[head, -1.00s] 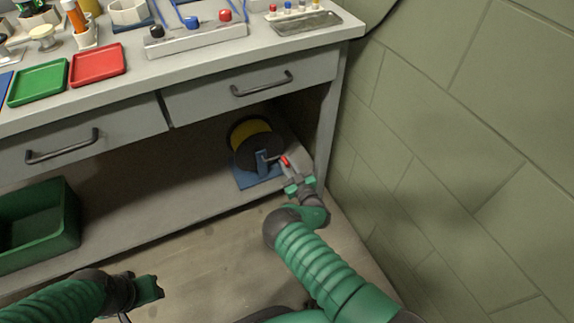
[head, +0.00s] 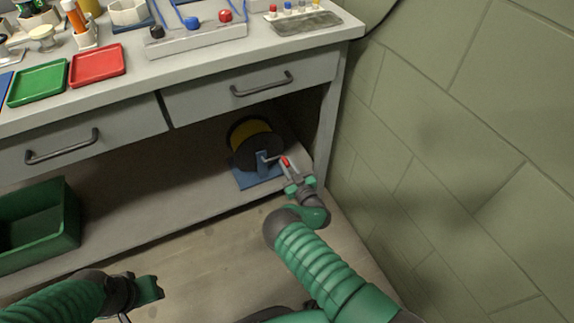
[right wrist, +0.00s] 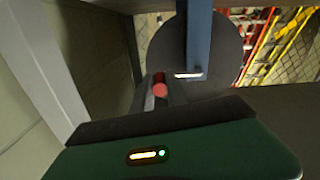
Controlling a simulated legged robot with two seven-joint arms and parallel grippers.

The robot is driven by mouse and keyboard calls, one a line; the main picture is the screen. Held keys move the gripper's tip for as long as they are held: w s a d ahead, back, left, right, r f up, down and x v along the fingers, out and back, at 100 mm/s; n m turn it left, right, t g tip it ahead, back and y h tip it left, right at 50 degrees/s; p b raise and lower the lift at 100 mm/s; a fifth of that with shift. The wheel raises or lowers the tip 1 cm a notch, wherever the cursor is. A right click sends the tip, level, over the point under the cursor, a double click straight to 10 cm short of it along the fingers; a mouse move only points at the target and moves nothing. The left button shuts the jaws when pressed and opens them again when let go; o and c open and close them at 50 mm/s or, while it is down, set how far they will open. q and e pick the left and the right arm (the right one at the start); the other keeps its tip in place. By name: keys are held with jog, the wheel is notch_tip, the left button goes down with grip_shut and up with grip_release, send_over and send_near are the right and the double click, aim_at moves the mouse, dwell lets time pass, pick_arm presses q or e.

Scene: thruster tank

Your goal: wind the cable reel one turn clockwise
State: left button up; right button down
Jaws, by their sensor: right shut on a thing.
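The cable reel (head: 262,150) stands on the lower shelf of the bench, with dark round flanges, yellow cable between them and a blue stand (head: 258,177). Its crank ends in a red knob (head: 285,161) on the right side. My right gripper (head: 288,170) is shut on the red knob. In the right wrist view the knob (right wrist: 160,90) sits between the fingers, in front of the dark reel disc (right wrist: 225,50). My left gripper (head: 150,290) is low at the left, empty and away from the reel; its finger gap does not show clearly.
The shelf's underside drawers (head: 250,88) hang above the reel. A bench leg (head: 328,140) and the green block wall (head: 450,150) are close on the right. A green bin (head: 40,225) stands on the left. The shelf between bin and reel is clear.

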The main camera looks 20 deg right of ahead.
jog(key=shift+s+f, duration=0.1)
jog(key=shift+f, duration=0.1)
dwell(0.5)
jog(key=shift+f+m, duration=0.65)
jog(key=shift+m, duration=0.55)
jog(key=a+f+m+b, duration=0.1)
jog(key=a+f+m, duration=0.4)
jog(key=m, duration=1)
jog(key=shift+s+a+f, duration=0.15)
jog(key=shift+s+a, duration=0.05)
jog(key=shift+a, duration=0.9)
jog(key=shift+m, duration=0.3)
jog(key=c, duration=1.3)
grip_release()
